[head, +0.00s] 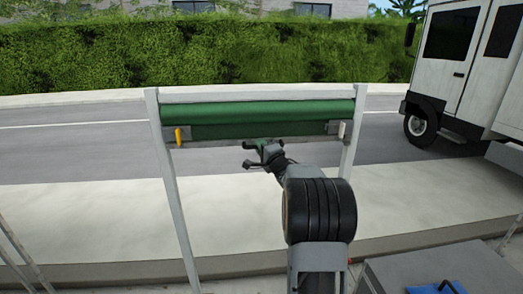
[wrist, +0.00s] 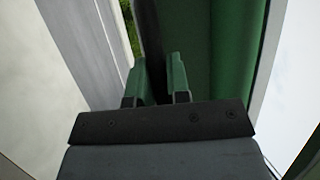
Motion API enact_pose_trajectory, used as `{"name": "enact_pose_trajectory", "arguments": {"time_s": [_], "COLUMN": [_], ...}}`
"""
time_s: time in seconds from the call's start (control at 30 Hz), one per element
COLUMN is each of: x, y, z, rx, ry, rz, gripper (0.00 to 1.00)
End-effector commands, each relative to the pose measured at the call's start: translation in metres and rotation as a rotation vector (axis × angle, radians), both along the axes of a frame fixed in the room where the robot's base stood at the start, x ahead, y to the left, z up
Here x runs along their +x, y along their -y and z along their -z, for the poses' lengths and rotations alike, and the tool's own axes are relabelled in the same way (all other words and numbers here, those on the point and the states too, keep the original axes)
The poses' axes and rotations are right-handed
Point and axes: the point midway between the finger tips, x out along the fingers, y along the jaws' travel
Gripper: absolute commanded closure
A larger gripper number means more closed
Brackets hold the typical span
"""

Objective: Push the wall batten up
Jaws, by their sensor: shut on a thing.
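The wall batten (head: 215,142) is a thin dark bar running level along the lower edge of a green rolled cover (head: 260,112) in a white frame. My gripper (head: 262,148) is at the batten, a little right of its middle. In the wrist view my gripper's two green-padded fingers (wrist: 157,82) are shut on the dark batten (wrist: 150,35), which runs up the picture between them. The green sheet shows just to the right of the fingers. The part of the batten inside the grip is hidden.
White posts (head: 174,195) stand at both ends of the batten. A yellow tab (head: 178,137) and a pale tab (head: 341,130) hang near its ends. A white truck (head: 465,65) is parked at right on the road. A grey box (head: 435,270) sits at lower right.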

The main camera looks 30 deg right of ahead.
Motion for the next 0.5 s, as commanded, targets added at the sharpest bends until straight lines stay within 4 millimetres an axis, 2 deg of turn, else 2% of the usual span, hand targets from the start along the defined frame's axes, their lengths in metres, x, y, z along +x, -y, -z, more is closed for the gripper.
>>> {"name": "enact_pose_trajectory", "arguments": {"time_s": [0.03,0.47,0.5], "x": [0.0000,-0.0002,-0.0002], "y": [0.0001,0.0002,0.0002], "z": [-0.0084,-0.0132,-0.0134], "rx": [-0.001,-0.004,-0.004], "ry": [0.006,0.013,0.013], "rz": [0.000,0.001,0.001], "gripper": [1.00,1.00,0.82]}}
